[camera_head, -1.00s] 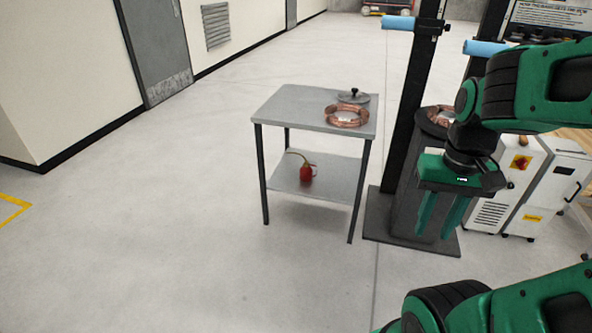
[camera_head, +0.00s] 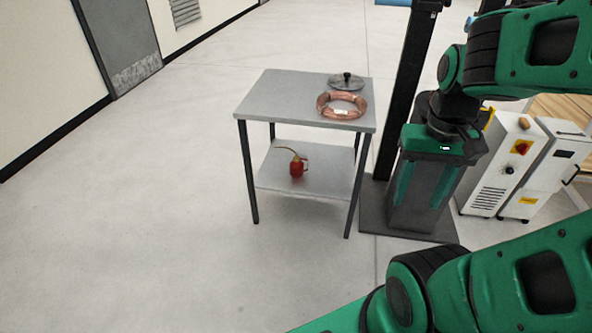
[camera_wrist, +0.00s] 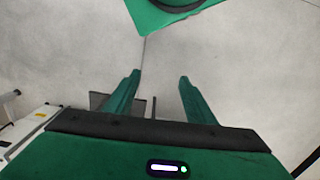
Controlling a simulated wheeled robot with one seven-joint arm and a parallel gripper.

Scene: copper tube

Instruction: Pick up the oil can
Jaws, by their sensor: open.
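The oil can (camera_head: 297,168) is small and red with a thin curved yellowish spout pointing left. It stands upright on the lower shelf (camera_head: 325,181) of a grey two-level table. My gripper (camera_head: 421,203) hangs fingers down to the right of the table, apart from the can. Its two green fingers also show in the wrist view (camera_wrist: 158,78), spread with nothing between them. The oil can does not show in the wrist view.
The table's top (camera_head: 290,98) carries a copper coil (camera_head: 341,106) and a grey disc with a black knob (camera_head: 346,81). A dark post (camera_head: 408,90) stands right of the table, with white cabinets (camera_head: 500,165) beyond. The floor in front and left is clear.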

